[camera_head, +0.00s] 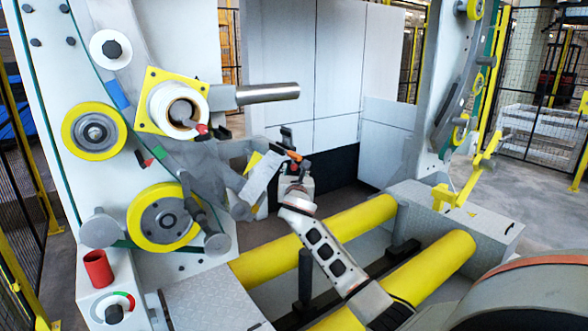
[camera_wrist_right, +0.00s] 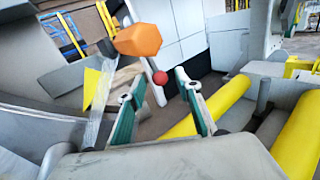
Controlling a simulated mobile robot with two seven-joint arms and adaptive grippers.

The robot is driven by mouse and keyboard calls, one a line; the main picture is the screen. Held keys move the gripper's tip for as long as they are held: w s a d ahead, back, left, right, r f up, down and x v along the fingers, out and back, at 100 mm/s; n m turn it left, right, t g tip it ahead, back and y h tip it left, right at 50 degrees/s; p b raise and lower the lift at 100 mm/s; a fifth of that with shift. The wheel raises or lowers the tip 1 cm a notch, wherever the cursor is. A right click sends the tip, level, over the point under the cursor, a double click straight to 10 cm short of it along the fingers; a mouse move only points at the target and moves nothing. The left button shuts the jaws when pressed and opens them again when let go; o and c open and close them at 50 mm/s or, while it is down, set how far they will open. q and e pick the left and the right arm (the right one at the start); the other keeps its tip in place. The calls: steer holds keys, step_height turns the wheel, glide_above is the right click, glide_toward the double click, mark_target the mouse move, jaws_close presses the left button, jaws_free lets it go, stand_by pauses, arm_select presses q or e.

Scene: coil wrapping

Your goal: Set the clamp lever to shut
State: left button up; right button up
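An orange handle (camera_head: 294,156), likely the clamp lever, shows just above my right gripper (camera_head: 296,182) in the head view. In the right wrist view the orange handle (camera_wrist_right: 137,40) is large, above and left of the fingertips. A small red ball (camera_wrist_right: 160,77) appears between and just past the fingertips; it also shows in the head view (camera_head: 306,165). My right gripper (camera_wrist_right: 157,92) is open, its green-padded fingers apart with nothing between them. I cannot tell whether the fingers touch the lever. The lever's base is mostly hidden. My left gripper is not in view.
A clear film strip (camera_head: 262,178) with a yellow piece hangs left of the gripper. A film roll (camera_head: 178,104) on a yellow plate and a metal bar (camera_head: 268,93) are at upper left. Yellow rollers (camera_head: 315,240) lie below the arm.

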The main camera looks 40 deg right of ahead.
steer(key=shift+x, duration=1.45)
jaws_close()
